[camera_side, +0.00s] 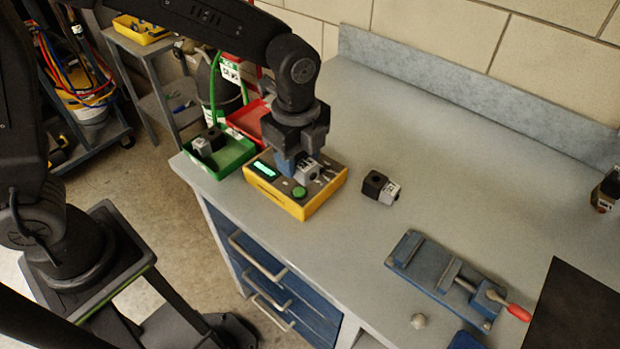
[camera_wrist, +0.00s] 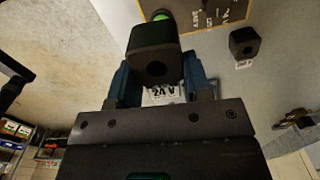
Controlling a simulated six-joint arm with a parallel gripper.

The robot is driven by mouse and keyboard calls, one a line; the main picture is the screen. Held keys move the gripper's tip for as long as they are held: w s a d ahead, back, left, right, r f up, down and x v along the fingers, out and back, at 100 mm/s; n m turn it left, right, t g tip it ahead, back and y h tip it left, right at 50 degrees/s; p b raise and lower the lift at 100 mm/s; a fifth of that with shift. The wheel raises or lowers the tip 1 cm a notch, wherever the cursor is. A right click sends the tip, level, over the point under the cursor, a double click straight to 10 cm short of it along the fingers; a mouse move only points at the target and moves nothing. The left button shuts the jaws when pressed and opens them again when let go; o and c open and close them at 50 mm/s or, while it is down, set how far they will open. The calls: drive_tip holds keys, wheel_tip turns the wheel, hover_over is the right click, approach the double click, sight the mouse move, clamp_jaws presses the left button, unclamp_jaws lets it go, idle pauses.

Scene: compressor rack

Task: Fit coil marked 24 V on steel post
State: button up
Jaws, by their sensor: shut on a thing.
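My gripper (camera_side: 293,165) is shut on a coil (camera_side: 306,170) above the yellow box. In the wrist view the coil (camera_wrist: 154,50) is a black block with a round hole, held between the blue fingers (camera_wrist: 157,78). Its pale label reads 24 V. The yellow box (camera_side: 306,208) has a dark top panel with a lit display and a green button; part of the panel (camera_wrist: 222,14) shows in the wrist view. Small metal parts (camera_side: 327,176) on the panel sit beside the coil; I cannot tell which is the steel post. The gap under the coil is unclear.
Another black-and-grey coil (camera_side: 380,188) lies on the bench right of the box. A green tray (camera_side: 238,157) with a coil-like block and a red tray (camera_side: 247,122) stand left. A blue vise (camera_side: 445,276) lies at front right. The bench behind is clear.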

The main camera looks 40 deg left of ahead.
drive_tip(key=shift+w+a+f, duration=0.2)
drive_tip(key=shift+w+a, duration=1.25)
drive_tip(key=shift+w+a+f, duration=0.2)
drive_tip(key=shift+w+a, duration=1.2)
drive_tip(key=shift+a, duration=0.1)
drive_tip(key=shift+w+a+f, duration=0.2)
drive_tip(key=shift+w+a, duration=1.25)
drive_tip(key=shift+f, duration=0.3)
drive_tip(key=shift+f, duration=0.35)
drive_tip(key=shift+f, duration=0.1)
drive_tip(key=shift+f, duration=1.25)
drive_tip(key=shift+f, duration=0.4)
